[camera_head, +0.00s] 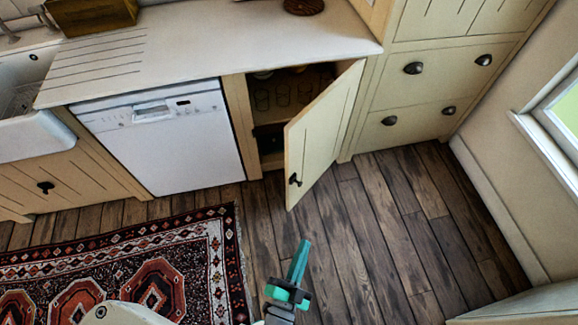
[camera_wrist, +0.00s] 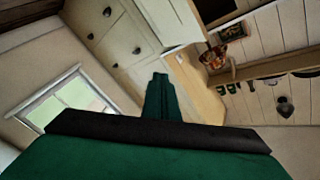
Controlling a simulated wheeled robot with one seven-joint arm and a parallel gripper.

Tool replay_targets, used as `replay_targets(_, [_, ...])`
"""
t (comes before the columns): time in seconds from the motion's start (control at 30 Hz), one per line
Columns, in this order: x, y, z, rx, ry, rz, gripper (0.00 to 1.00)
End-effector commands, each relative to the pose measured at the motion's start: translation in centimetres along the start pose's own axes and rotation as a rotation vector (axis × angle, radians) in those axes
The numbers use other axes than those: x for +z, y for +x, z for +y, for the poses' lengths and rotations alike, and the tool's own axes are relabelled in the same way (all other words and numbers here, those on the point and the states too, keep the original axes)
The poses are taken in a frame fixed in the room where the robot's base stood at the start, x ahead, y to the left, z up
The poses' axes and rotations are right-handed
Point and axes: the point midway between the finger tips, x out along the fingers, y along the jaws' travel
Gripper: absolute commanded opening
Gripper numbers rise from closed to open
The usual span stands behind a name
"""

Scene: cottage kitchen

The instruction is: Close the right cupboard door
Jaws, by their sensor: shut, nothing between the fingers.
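The right cupboard door (camera_head: 322,130) is a cream panel with a dark knob, standing wide open. It is hinged at its right side and swings out over the floor. The open cupboard (camera_head: 268,132) behind it is dark inside, with glasses on a shelf. My gripper (camera_head: 302,248) is green and shut, with nothing in it. It is in front of the door, below its lower corner in the head view, and apart from it. In the wrist view my gripper (camera_wrist: 160,80) points toward cream cabinetry; I cannot tell which panel there is the door.
A white dishwasher (camera_head: 160,140) stands left of the cupboard under a pale countertop (camera_head: 210,45). Drawers (camera_head: 420,95) with cup handles stand to the right. A patterned rug (camera_head: 130,265) lies at lower left. The wooden floor (camera_head: 385,225) is clear right of the door.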

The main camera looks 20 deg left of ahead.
Motion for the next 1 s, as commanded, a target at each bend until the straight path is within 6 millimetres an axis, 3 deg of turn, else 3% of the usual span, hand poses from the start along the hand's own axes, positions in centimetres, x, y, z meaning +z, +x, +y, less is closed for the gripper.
replay_targets(0.03, [1.3, 1.8, -0.1, -0.013, 0.071, 0.014, 0.00])
replay_targets(0.5, [12.4, 15.6, -1.3, 0.015, 0.673, 0.084, 0.00])
replay_targets(0.7, [15.3, 18.7, -2.2, 0.050, 0.799, 0.093, 0.00])
replay_targets(1.0, [15.8, 21.1, -2.2, 0.063, 0.834, 0.100, 0.00])
